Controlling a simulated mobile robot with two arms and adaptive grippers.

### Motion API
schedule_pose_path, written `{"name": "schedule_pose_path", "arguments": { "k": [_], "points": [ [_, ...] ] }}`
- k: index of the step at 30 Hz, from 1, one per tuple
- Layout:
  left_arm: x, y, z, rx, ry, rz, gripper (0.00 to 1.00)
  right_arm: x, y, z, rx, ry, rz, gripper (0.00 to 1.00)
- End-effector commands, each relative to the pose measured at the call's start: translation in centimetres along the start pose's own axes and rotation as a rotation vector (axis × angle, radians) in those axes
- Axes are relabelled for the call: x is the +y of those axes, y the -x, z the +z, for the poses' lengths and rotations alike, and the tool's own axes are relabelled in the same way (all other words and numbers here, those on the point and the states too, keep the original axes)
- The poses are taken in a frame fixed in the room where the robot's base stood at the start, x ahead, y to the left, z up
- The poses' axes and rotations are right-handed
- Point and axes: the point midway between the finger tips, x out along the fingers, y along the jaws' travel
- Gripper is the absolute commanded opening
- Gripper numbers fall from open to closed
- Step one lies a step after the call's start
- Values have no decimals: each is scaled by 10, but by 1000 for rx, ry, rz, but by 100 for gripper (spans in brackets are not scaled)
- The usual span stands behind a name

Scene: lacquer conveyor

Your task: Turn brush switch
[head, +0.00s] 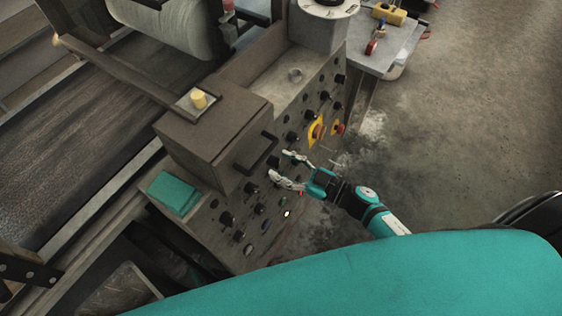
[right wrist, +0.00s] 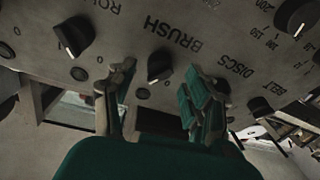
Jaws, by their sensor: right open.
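The brush switch (right wrist: 160,66) is a black rotary knob with a white mark, beneath the upside-down label BRUSH on the grey panel, in the right wrist view. My right gripper (right wrist: 158,90) is open, with one finger on each side of this knob. The fingers look apart from it, but I cannot tell whether they touch. In the head view my right gripper (head: 279,164) reaches the control panel (head: 231,198) from the right. There I cannot pick out the brush switch surely. My left gripper is not in view.
Neighbouring black knobs sit left (right wrist: 74,36) and upper right (right wrist: 296,17) of the fingers. Red stop buttons on yellow plates (head: 317,131) lie farther along the panel. A black handle (head: 258,155) juts out near my gripper. Bare floor (head: 450,130) lies to the right.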

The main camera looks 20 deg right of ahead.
Motion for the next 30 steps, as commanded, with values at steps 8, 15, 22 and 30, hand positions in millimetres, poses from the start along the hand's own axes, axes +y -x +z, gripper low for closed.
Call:
{"name": "schedule_pose_path", "arguments": {
  "k": [8, 15, 22, 30],
  "points": [
    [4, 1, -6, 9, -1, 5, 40, 0, -11, 0, 0, 1, 1, 52],
    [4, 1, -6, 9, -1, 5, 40, 0, -11, 0, 0, 0, 1, 41],
    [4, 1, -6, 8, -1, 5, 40, 0, -11, 0, 0, 0, 1, 11],
    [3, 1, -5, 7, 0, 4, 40, 0, -11, 0, -1, 7, -1, 0]
  ]
}}
